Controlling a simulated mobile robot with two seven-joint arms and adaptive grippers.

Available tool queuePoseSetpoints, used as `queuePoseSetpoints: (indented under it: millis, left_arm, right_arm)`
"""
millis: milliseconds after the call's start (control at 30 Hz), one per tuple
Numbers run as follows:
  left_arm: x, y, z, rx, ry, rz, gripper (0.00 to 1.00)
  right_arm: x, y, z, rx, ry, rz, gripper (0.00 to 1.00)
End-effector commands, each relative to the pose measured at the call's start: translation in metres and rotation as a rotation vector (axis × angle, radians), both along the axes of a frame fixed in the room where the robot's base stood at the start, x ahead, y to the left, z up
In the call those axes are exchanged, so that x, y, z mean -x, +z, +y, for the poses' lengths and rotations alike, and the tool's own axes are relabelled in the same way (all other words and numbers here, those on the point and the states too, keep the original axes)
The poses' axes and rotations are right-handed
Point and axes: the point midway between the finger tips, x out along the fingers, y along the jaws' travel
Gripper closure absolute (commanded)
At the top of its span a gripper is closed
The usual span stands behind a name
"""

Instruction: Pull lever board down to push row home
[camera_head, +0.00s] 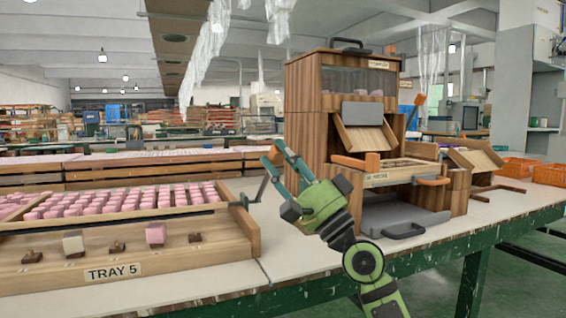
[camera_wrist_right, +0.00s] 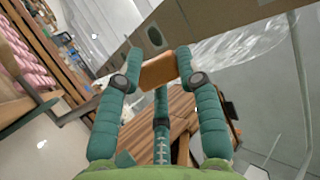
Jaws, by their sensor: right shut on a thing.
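My right gripper (camera_head: 272,157) has teal fingers and is raised in front of the wooden machine's left side, near the right end of the tray. In the right wrist view its fingertips (camera_wrist_right: 158,68) are shut on a small orange-brown block (camera_wrist_right: 158,72), clear of other surfaces. The wooden machine (camera_head: 305,150) has a tilted wooden board (camera_head: 366,138) on its front and an orange lever (camera_head: 416,110) at its right side. I cannot tell which part is the lever board. A drawer (camera_head: 385,178) with orange handles sits below the tilted board. My left gripper is not in view.
The wooden tray marked TRAY 5 (camera_head: 180,262) holds rows of pink pieces, with several small pieces along its front ledge. A grey pan (camera_head: 402,216) lies under the drawer. Orange crates (camera_head: 518,168) stand at right. The table's front right (camera_head: 480,225) is clear.

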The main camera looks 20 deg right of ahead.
Motion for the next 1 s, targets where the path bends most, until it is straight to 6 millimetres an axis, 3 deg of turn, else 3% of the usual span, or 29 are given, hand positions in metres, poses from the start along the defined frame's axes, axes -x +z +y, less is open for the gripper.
queuePoseSetpoints:
  millis: [233,267,300,333,733,1000]
  left_arm:
    - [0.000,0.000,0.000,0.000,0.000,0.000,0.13]
    - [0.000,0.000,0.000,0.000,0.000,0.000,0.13]
    - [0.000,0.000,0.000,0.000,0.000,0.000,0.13]
    - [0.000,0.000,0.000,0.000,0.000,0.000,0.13]
    - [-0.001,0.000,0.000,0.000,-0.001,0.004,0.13]
    - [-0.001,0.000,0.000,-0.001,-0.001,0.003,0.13]
  right_arm:
    - [-0.003,-0.006,0.003,0.008,0.006,0.015,1.00]
    - [-0.003,-0.006,0.003,0.008,0.006,0.015,0.60]
    - [-0.003,-0.006,0.003,0.008,0.007,0.014,0.44]
    - [-0.002,-0.005,0.003,0.007,0.006,0.013,0.35]
    - [0.001,-0.004,0.000,0.003,0.003,0.005,0.35]
    - [0.027,-0.034,-0.018,0.004,0.001,0.009,0.35]
